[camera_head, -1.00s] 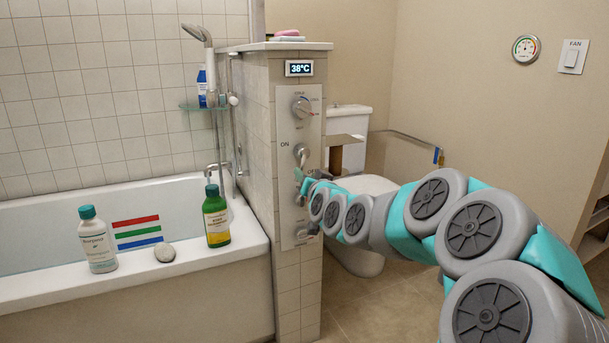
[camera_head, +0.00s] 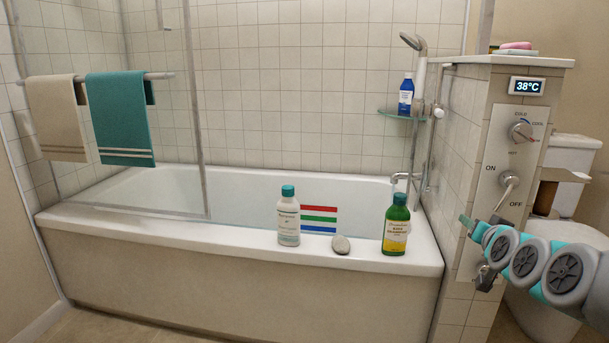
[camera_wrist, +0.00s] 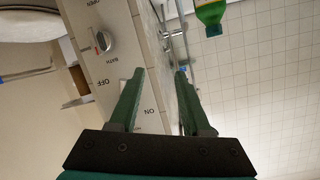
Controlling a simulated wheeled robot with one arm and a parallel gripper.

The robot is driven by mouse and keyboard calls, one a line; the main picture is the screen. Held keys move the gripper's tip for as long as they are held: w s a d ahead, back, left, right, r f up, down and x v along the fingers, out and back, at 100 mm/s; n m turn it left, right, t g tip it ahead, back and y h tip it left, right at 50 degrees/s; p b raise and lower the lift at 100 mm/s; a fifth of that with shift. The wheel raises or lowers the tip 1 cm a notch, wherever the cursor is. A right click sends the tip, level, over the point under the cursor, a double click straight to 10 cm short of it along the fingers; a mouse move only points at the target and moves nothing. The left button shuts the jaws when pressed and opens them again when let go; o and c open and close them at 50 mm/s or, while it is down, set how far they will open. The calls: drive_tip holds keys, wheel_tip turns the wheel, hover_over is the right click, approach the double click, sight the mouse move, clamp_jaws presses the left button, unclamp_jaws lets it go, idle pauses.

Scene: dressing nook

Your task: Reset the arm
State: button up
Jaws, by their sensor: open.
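My gripper (camera_head: 470,224) is at the right in the head view, in front of the tiled partition and just left of the control panel's lower part. I cannot tell whether a finger touches the panel.
The bathtub (camera_head: 240,265) fills the middle. Its rim holds a white bottle (camera_head: 288,220), a grey stone (camera_head: 341,245) and a green bottle (camera_head: 396,228). The panel has a dial (camera_head: 522,131) and an ON/OFF lever (camera_head: 508,182). A toilet (camera_head: 575,165) stands behind my arm.

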drive_tip(key=s+a+f+n+g+y, duration=0.25)
drive_tip(key=s+a+f, duration=0.3)
drive_tip(key=a, duration=0.35)
drive_tip(key=s+a+f+n+g+y, duration=0.2)
drive_tip(key=s+a+f+g, duration=0.3)
drive_tip(key=a, duration=0.5)
drive_tip(key=s+a+f+n+g, duration=0.1)
drive_tip(key=s+a+f+g, duration=0.1)
drive_tip(key=s, duration=0.7)
drive_tip(key=s+a+f+g, duration=0.2)
drive_tip(key=s+a+g, duration=0.1)
drive_tip(key=s, duration=0.6)
drive_tip(key=s+a+f+n+g, duration=0.1)
drive_tip(key=s+a+f+g, duration=0.1)
drive_tip(key=s, duration=0.7)
drive_tip(key=shift+s+a+f+n+g+h, duration=0.2)
drive_tip(key=shift+n+g+h, duration=0.15)
drive_tip(key=shift+g, duration=0.5)
idle(2.5)
